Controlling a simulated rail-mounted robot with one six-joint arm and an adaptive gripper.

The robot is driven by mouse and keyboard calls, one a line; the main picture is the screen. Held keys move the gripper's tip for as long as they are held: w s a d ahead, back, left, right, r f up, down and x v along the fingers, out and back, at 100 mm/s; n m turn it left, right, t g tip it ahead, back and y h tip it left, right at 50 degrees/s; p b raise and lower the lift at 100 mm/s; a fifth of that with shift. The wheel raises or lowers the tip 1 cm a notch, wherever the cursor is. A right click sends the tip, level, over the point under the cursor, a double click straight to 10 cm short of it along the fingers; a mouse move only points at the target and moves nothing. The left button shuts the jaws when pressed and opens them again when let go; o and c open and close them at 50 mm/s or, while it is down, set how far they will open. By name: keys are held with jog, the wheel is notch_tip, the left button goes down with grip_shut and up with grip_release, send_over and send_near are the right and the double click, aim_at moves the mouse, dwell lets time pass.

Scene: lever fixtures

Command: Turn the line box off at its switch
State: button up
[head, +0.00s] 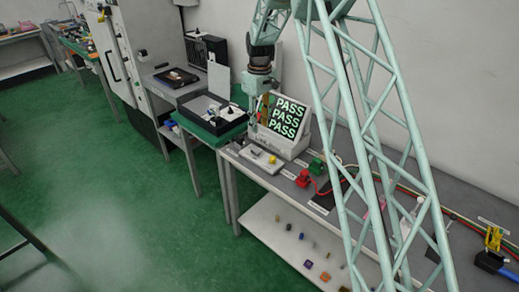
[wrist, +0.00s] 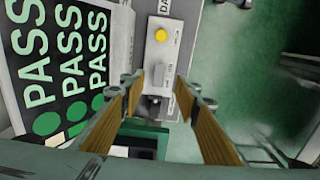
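A pale line box with a yellow button (wrist: 161,35) shows in the wrist view. It carries a light grey block (wrist: 158,75) and a small dark grey part (wrist: 155,103) below that. I cannot tell which of these is the switch, or its position. In the head view the pale box (head: 262,158) sits on the bench in front of the PASS display (head: 287,117). My gripper (wrist: 158,88) is open, its two tan-padded fingers apart on either side of the grey parts. Nothing is held between them. Contact is not visible.
The PASS display also stands close at left in the wrist view (wrist: 68,55). A black tray (head: 210,115) is left of the box in the head view. Red (head: 303,178) and green (head: 317,167) parts with cables lie to its right. Green floor is open in front.

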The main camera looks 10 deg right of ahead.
aim_at(259, 152)
jog(key=shift+f, duration=0.1)
jog(key=shift+f+b, duration=0.55)
jog(key=shift+f, duration=6.25)
jog(key=shift+c, duration=0.5)
jog(key=c, duration=0.8)
